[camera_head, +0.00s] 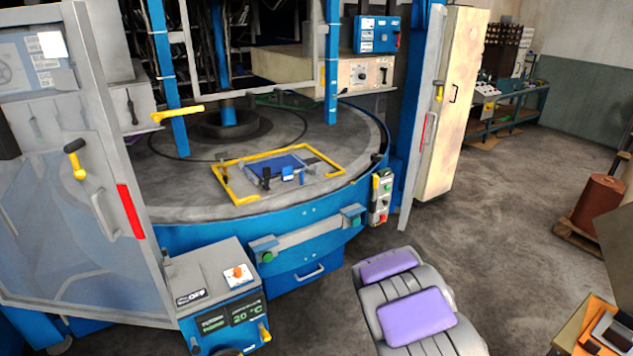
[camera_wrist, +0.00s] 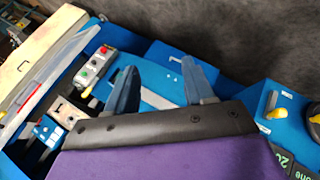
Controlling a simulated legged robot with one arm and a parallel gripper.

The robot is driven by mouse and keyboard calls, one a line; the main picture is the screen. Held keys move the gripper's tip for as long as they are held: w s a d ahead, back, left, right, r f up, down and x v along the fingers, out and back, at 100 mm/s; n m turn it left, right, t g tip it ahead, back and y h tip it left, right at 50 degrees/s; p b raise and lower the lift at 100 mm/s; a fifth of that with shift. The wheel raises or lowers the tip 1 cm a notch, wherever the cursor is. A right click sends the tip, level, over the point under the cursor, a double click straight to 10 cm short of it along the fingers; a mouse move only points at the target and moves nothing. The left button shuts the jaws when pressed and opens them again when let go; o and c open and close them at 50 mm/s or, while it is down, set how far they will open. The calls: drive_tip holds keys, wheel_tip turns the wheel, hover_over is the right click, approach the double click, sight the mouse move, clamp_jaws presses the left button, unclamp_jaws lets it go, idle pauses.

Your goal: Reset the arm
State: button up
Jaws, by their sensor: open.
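My gripper (camera_wrist: 163,85) shows in the wrist view with its two blue-grey fingers spread wide apart and nothing between them. Behind the fingers is the blue side of the round-table machine (camera_wrist: 160,75). In the head view, my arm (camera_head: 415,305), grey with purple pads, is at the bottom right of centre, in front of the machine. My fingers cannot be made out in the head view.
The round table (camera_head: 345,120) carries a yellow frame (camera_head: 237,201) with a blue part (camera_head: 262,166). A button box (camera_head: 381,195) hangs on the machine's right side. A control box (camera_head: 208,268) stands front left, beside an open door panel (camera_head: 85,215).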

drive_tip(key=s+d+r+m+g+h, duration=0.1)
drive_tip(key=s+r+m+g, duration=0.15)
drive_tip(key=s+r, duration=0.5)
drive_tip(key=s+d+r+m+g+h, duration=0.1)
drive_tip(key=s+d+r+m+g, duration=0.1)
drive_tip(key=s+r+m, duration=0.4)
drive_tip(key=s+a+r+g+y, duration=0.1)
drive_tip(key=s+r, duration=0.3)
drive_tip(key=s, duration=0.6)
drive_tip(key=s+a+r+m+g+y, duration=0.1)
drive_tip(key=s+a+r, duration=0.3)
drive_tip(key=s, duration=0.7)
drive_tip(key=s+a+r+g+y, duration=0.1)
drive_tip(key=s+a+r+g, duration=0.2)
drive_tip(key=s, duration=0.7)
wheel_tip(320, 180, up, 2)
drive_tip(key=shift+s+a+r+g, duration=0.2)
drive_tip(key=shift+a+r+g, duration=0.05)
drive_tip(key=shift+g, duration=0.1)
drive_tip(key=shift+m, duration=0.25)
